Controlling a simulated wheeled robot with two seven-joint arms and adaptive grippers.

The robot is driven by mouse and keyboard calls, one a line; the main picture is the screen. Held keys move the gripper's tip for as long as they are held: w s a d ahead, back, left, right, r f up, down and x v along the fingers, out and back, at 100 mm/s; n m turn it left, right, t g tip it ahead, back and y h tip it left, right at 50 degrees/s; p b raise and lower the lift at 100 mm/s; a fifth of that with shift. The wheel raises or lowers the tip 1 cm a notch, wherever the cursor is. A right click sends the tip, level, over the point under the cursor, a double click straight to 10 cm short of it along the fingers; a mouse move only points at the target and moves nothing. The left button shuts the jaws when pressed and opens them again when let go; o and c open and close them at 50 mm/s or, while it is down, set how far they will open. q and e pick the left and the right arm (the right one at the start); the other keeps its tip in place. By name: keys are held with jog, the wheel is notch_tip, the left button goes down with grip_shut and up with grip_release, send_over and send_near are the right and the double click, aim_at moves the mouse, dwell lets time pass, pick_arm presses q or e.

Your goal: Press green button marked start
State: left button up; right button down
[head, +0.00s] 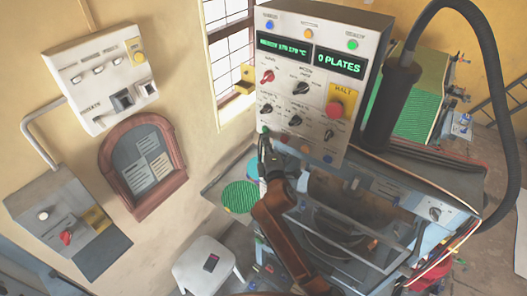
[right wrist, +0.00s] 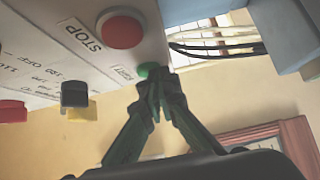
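The green start button (right wrist: 152,70) sits on the lower edge of the control panel, partly hidden behind my fingertips in the right wrist view. A small label stands beside it, too blurred to read fully. In the head view the green button (head: 264,129) is at the panel's lower left corner. My right gripper (head: 264,140) is right at it, fingers together and empty. In the right wrist view my right gripper's (right wrist: 157,82) tips overlap the button; I cannot tell whether they touch or press it. My left gripper is not in view.
The control panel (head: 283,90) carries several knobs, lamps and a red mushroom button (head: 334,109). A red button (right wrist: 120,28) marked STOP is close to my fingers. Below are the press (head: 345,190) and a white stool (head: 207,262). Black and white cables (right wrist: 215,45) run nearby.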

jog(key=s+b, duration=0.2)
jog(key=s, duration=1.1)
jog(key=shift+a, duration=0.4)
jog(key=shift+d, duration=0.1)
